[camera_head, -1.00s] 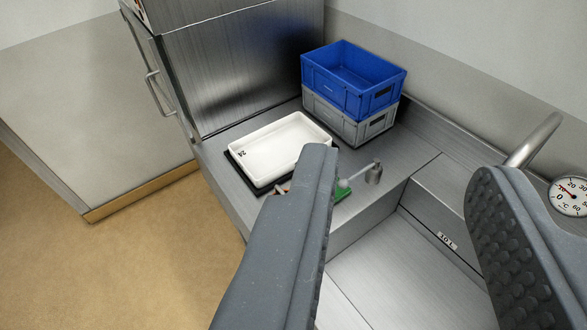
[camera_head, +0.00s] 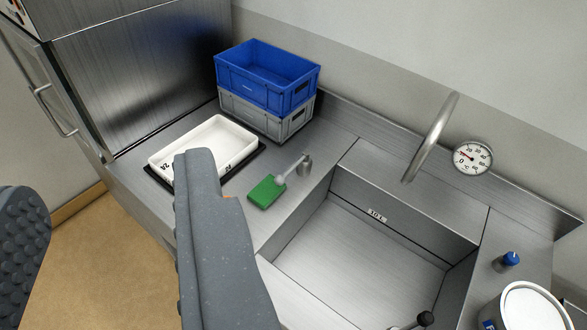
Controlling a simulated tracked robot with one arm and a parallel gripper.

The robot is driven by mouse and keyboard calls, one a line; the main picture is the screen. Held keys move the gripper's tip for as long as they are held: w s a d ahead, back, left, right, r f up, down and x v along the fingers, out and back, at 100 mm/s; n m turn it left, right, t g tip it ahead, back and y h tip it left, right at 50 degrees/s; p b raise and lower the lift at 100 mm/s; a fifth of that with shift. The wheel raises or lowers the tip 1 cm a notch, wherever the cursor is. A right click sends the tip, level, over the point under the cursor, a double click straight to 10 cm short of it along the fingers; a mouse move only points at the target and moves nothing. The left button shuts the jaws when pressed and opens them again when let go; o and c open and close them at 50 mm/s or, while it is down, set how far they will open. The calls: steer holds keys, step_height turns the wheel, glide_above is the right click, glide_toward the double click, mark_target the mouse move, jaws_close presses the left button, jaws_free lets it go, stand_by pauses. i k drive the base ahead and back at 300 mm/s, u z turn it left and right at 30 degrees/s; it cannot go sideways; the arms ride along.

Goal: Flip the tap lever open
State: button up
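A bent metal tap spout (camera_head: 433,137) rises behind the sink (camera_head: 360,245) and curves over its back edge. A short rod with a black ball end (camera_head: 425,318) shows at the bottom edge, mostly cut off; it may be the tap lever, but I cannot be sure. My gripper (camera_head: 108,185) is open and empty, its two grey fingers wide apart at the left. The right finger hides part of the counter and the white tray's front. Both fingers are well left of the spout and the black ball, touching neither.
A blue crate (camera_head: 262,82) stands on a grey crate (camera_head: 265,117). A white tray (camera_head: 235,135) and a green pad (camera_head: 265,192) lie on the counter. A round dial (camera_head: 473,158) is near the spout. A blue-capped item (camera_head: 510,260) and white-lidded tub (camera_head: 530,305) stand at right.

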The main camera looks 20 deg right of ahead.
mark_target(280, 180)
steer(key=z, duration=0.05)
steer(key=k, duration=1.2)
steer(key=z, duration=0.35)
steer(key=i, duration=1)
steer(key=k, duration=1.35)
steer(key=u, duration=0.3)
steer(key=i, duration=0.75)
steer(key=u, duration=0.45)
steer(key=i, duration=1.35)
steer(key=z, duration=0.55)
